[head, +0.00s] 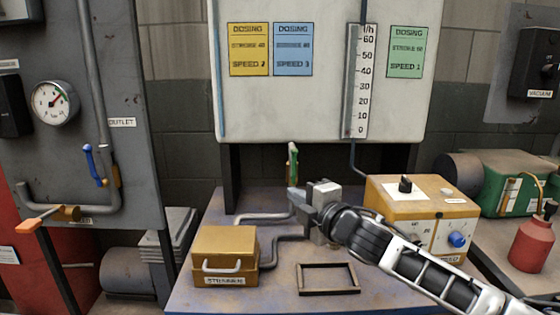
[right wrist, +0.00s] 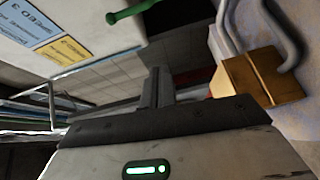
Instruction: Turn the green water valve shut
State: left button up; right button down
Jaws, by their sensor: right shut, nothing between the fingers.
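The green valve handle (head: 292,162) stands upright in the head view, below the white dosing board and above the grey pipe on the bench. It also shows at the top of the right wrist view (right wrist: 132,11). My right gripper (head: 297,198) is just below the handle in the head view, with a small gap in the picture between them. Its fingers are together and empty, as the right wrist view also shows (right wrist: 157,88). The valve body is partly hidden behind the gripper. My left gripper is not in view.
A yellow box with a handle (head: 224,247) and an empty dark frame (head: 328,279) are on the bench. A yellow control box (head: 425,210) stands right of my gripper. Blue (head: 91,162) and orange (head: 37,223) valve handles are on the left panel.

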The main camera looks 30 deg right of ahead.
aim_at(294, 167)
jog(key=w+d+r+p, duration=0.1)
jog(key=w+r+p, duration=0.15)
jog(key=w, duration=0.85)
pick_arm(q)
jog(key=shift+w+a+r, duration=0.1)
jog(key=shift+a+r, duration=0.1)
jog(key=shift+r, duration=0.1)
pick_arm(e)
jog(key=shift+n, duration=0.3)
jog(key=d, duration=0.1)
jog(key=s+d, duration=0.1)
jog(key=d, duration=0.2)
jog(key=shift+s, duration=0.35)
pick_arm(q)
jog(key=shift+b, duration=0.3)
pick_arm(e)
jog(key=shift+t, duration=0.3)
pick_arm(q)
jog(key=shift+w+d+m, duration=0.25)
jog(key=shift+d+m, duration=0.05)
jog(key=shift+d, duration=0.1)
pick_arm(e)
jog(key=shift+s+d+m, duration=0.1)
jog(key=shift+d+m, duration=0.05)
jog(key=shift+m, duration=0.25)
